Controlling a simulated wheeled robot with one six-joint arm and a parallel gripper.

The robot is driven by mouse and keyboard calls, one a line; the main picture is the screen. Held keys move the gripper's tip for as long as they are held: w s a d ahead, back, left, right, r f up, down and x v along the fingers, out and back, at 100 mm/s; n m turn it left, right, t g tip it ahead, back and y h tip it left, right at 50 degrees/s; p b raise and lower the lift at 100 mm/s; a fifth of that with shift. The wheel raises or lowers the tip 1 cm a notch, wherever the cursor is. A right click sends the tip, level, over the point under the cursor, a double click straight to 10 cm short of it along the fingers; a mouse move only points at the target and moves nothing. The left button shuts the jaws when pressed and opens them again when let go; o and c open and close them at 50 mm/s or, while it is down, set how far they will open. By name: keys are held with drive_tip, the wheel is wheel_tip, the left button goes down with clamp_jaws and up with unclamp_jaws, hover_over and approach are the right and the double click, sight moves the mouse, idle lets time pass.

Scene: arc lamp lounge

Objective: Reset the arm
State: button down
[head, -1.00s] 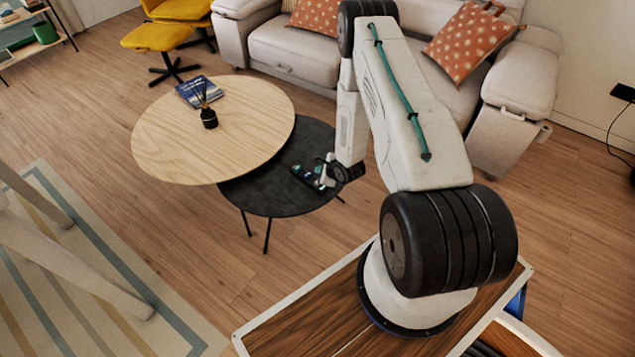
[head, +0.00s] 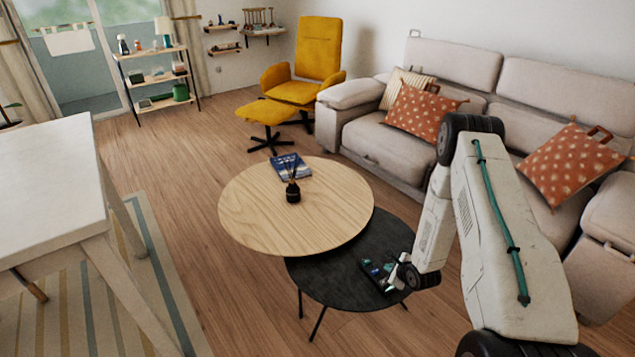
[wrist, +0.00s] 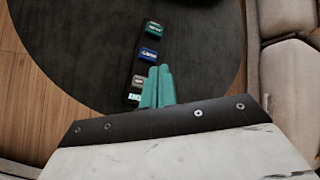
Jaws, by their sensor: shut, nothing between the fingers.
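My arm reaches over the round black low table (head: 335,285). My gripper (head: 388,272) is above the table's right part in the head view, small and partly hidden by my own wrist. In the wrist view, the two green fingers of my gripper (wrist: 157,84) lie together, shut with nothing between them. Several small boxes lie in a row on the black top in the wrist view: a green one (wrist: 153,28), a blue one (wrist: 148,54) and a grey one (wrist: 138,81), with a pale one partly hidden beside the fingers. I cannot tell the exact height of the fingertips above the table.
A round wooden table (head: 250,215) overlaps the black one and bears a black reed diffuser (head: 293,192) and a blue book (head: 290,167). A beige sofa (head: 375,148) stands behind. A yellow chair (head: 318,50) and a white table (head: 45,190) are farther left. Wood floor lies open between.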

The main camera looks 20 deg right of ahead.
drive_tip(key=s+f+n+g, duration=0.1)
drive_tip(key=s, duration=0.1)
drive_tip(key=s+f+n+g, duration=0.1)
drive_tip(key=s+n, duration=0.1)
drive_tip(key=s+f+n+g, duration=0.1)
drive_tip(key=s+n+g, duration=0.1)
drive_tip(key=shift+s+a+f, duration=0.25)
drive_tip(key=s+a+r+n+g, duration=0.25)
drive_tip(key=s+r+n, duration=0.2)
drive_tip(key=r, duration=0.75)
drive_tip(key=s+a+r+n+g, duration=0.25)
drive_tip(key=r+n, duration=0.35)
drive_tip(key=r, duration=0.6)
drive_tip(key=s+a+r+n+g, duration=0.1)
drive_tip(key=s+r+n+g, duration=0.3)
drive_tip(key=r, duration=0.8)
drive_tip(key=s+a+r+n+t, duration=0.1)
drive_tip(key=s+a+r, duration=0.3)
drive_tip(key=r, duration=0.4)
drive_tip(key=s+a+r+n+t, duration=0.2)
drive_tip(key=s+a+r+n, duration=0.2)
drive_tip(key=s+r, duration=0.3)
drive_tip(key=s+a+r+n+t, duration=0.2)
drive_tip(key=s+a+r, duration=0.3)
drive_tip(key=r, duration=0.4)
drive_tip(key=shift+s+r, duration=0.15)
drive_tip(key=shift+r, duration=0.1)
